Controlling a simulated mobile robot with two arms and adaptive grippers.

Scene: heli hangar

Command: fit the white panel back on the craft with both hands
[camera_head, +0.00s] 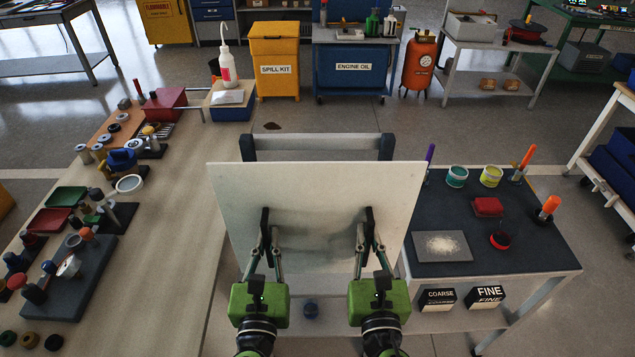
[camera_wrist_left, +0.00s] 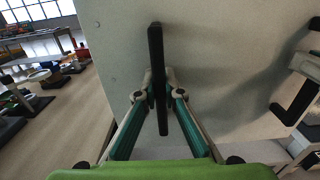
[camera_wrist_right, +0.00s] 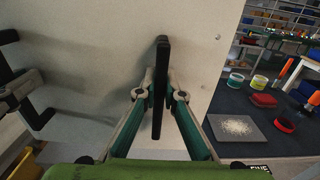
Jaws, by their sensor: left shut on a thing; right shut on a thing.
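The white panel (camera_head: 318,187) stands upright in front of me in the head view, a little tilted. It has two black upright handles on the face toward me. My left gripper (camera_head: 265,238) is shut on the left handle (camera_wrist_left: 156,60), which stands between its fingers in the left wrist view. My right gripper (camera_head: 369,237) is shut on the right handle (camera_wrist_right: 161,70) in the right wrist view. The panel also fills much of the left wrist view (camera_wrist_left: 225,60) and the right wrist view (camera_wrist_right: 90,50). No craft can be made out; what lies behind the panel is hidden.
A grey frame with a crossbar (camera_head: 315,143) shows just behind the panel's top edge. A long bench (camera_head: 180,230) with many tools runs along the left. A dark-topped table (camera_head: 465,255) with tins and sanding blocks stands close at the right. Open floor lies beyond.

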